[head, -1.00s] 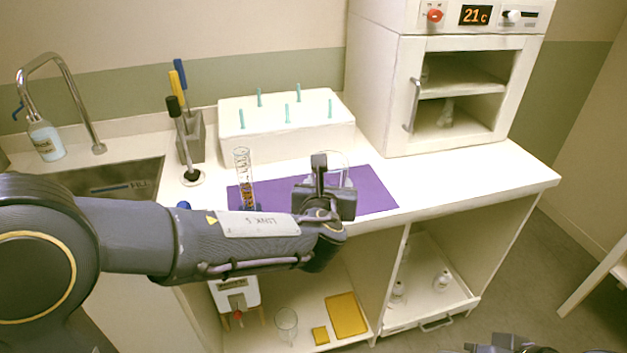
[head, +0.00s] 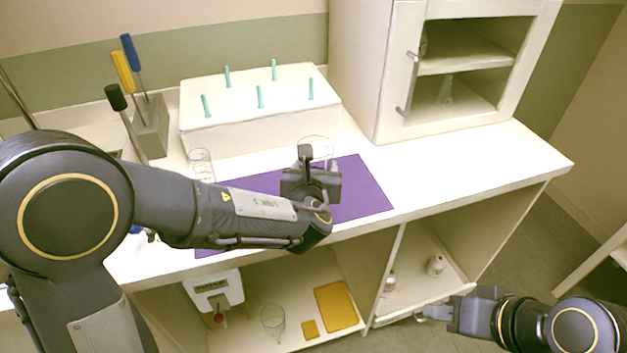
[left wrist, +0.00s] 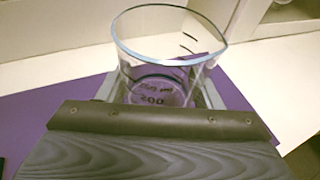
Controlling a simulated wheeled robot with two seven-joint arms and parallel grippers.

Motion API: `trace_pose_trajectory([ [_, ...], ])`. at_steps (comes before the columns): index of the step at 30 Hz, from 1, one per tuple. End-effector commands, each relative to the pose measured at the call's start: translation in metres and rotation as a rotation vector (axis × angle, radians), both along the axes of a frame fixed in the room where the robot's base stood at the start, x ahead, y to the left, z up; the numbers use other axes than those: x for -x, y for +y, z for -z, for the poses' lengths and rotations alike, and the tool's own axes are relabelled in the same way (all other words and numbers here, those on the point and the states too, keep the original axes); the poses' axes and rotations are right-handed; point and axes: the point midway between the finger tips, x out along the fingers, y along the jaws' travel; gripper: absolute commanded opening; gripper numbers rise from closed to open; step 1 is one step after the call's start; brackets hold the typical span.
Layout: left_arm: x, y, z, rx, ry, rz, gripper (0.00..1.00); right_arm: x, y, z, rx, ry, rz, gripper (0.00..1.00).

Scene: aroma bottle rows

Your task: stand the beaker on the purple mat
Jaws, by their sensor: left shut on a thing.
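The clear glass beaker (head: 322,143) stands upright in my left gripper, its lower part hidden behind the gripper in the head view. The purple mat (head: 362,190) lies on the counter, partly covered by my left arm. I cannot tell whether the beaker's base touches it. My right gripper (head: 437,312) is low at the right, beside the lower shelf; its jaw opening is unclear.
A glass cylinder (head: 202,163) stands at the mat's left end. Behind are a white peg box (head: 255,120) and a white cabinet (head: 365,80). Another glass vessel (head: 272,320) and a yellow tray (head: 338,306) are on the lower shelf. The counter right of the mat is clear.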

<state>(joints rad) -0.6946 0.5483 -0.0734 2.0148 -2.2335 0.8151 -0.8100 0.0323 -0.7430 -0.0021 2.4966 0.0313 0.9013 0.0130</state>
Motion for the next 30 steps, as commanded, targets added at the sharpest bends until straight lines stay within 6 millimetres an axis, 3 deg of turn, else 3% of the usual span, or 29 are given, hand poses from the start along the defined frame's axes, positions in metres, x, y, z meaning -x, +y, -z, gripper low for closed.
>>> trace_pose_trajectory([
  [3, 0.0, 0.001, 0.021, -0.004, 0.004, -0.002, 0.31, 0.0, 0.0, 0.005, 0.0, 0.0, 0.0, 0.36],
  [6, 0.0, 0.0, 0.029, -0.002, 0.002, 0.0, 0.31, 0.0, 0.0, 0.006, 0.0, 0.0, 0.0, 0.36],
  [18, 0.0, 0.0, 0.033, 0.0, 0.0, 0.0, 0.31, 0.0, 0.0, 0.011, 0.0, 0.0, 0.0, 0.36],
  [19, 0.0, 0.0, 0.031, 0.0, 0.001, 0.0, 0.63, 0.0, 0.0, 0.009, 0.0, 0.0, 0.0, 0.36],
  [21, 0.0, 0.0, 0.031, 0.0, 0.001, 0.0, 0.72, 0.0, 0.0, 0.009, 0.0, 0.0, 0.0, 0.36],
  [23, 0.0, 0.0, 0.031, 0.0, 0.001, 0.0, 0.8, 0.0, 0.0, 0.009, 0.0, 0.0, 0.0, 0.36],
  [30, 0.0, 0.0, 0.031, 0.0, 0.001, 0.0, 0.81, 0.0, 0.0, 0.008, 0.0, 0.0, 0.0, 0.36],
])
